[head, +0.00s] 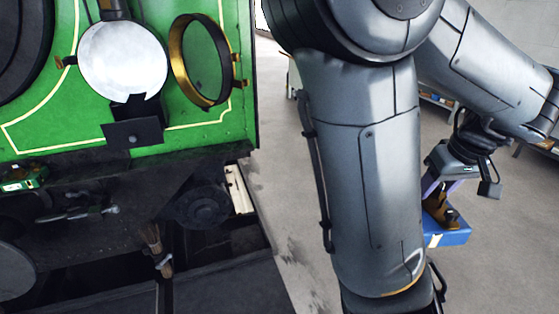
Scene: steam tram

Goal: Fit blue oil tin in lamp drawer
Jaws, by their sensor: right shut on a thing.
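The blue oil tin (447,238) is at the right of the head view, a blue block with a small pale mark on its front. My right gripper (440,207) points down at its top and is shut on it, holding it over the grey floor, well to the right of the green tram front. A dark brown part shows between the fingers on top of the tin; I cannot tell what it belongs to. My left gripper is not in view. I cannot pick out the lamp drawer for certain.
The green tram front (75,128) bears a round lamp (124,62) and an open brass-rimmed ring (176,62). Below are a dark ledge, a small green box (22,178) and a brush (151,238). My large arm links block the middle. Grey floor (290,190) is clear beside the tram.

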